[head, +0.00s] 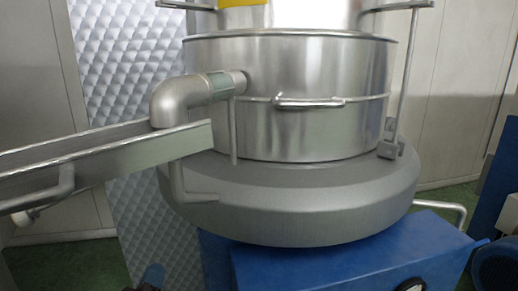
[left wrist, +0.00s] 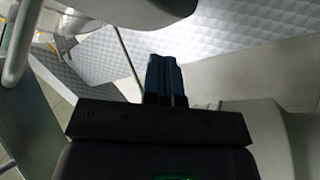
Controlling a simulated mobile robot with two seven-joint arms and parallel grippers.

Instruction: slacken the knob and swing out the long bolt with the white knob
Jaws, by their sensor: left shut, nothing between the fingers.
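A long thin upright rod (head: 407,75) stands at the right side of the steel vessel (head: 315,90) in the head view. It runs from a lug at the top edge of the picture down to a small bracket (head: 390,150). It may be the long bolt, but no white knob shows in either view. In the left wrist view the left gripper's fingers (left wrist: 164,78) are together and empty. My right gripper is not seen.
A sloping metal chute (head: 100,165) and a pipe elbow (head: 180,98) stick out at the left. A handle (head: 308,104) juts from the vessel's front. A blue cabinet (head: 340,268) stands below, with a blue rounded machine (head: 494,265) at right.

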